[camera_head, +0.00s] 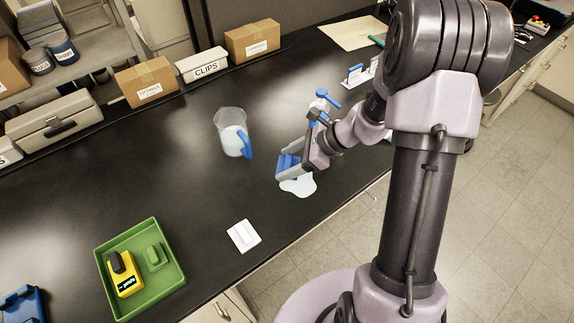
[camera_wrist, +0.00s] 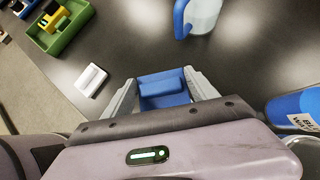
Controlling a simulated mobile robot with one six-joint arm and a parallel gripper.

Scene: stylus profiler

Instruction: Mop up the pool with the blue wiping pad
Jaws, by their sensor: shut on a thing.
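My gripper (camera_head: 291,160) is shut on the blue wiping pad (camera_head: 287,164), low over the black bench. In the wrist view the pad (camera_wrist: 163,92) sits between the two grey fingers (camera_wrist: 162,90), its raised grip between them. The pool (camera_head: 299,186) is a pale, whitish puddle on the bench near its front edge, just below and beside the pad. The pad and gripper cover part of it, and I cannot tell whether the pad touches the bench. The pool is not clear in the wrist view.
A jug with a blue handle (camera_head: 232,135) stands left of my gripper. A blue-topped bottle (camera_head: 320,102) stands close behind it. A white pad (camera_head: 244,236) lies to the front left, beyond it a green tray (camera_head: 172,286). The bench between the jug and white pad is clear.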

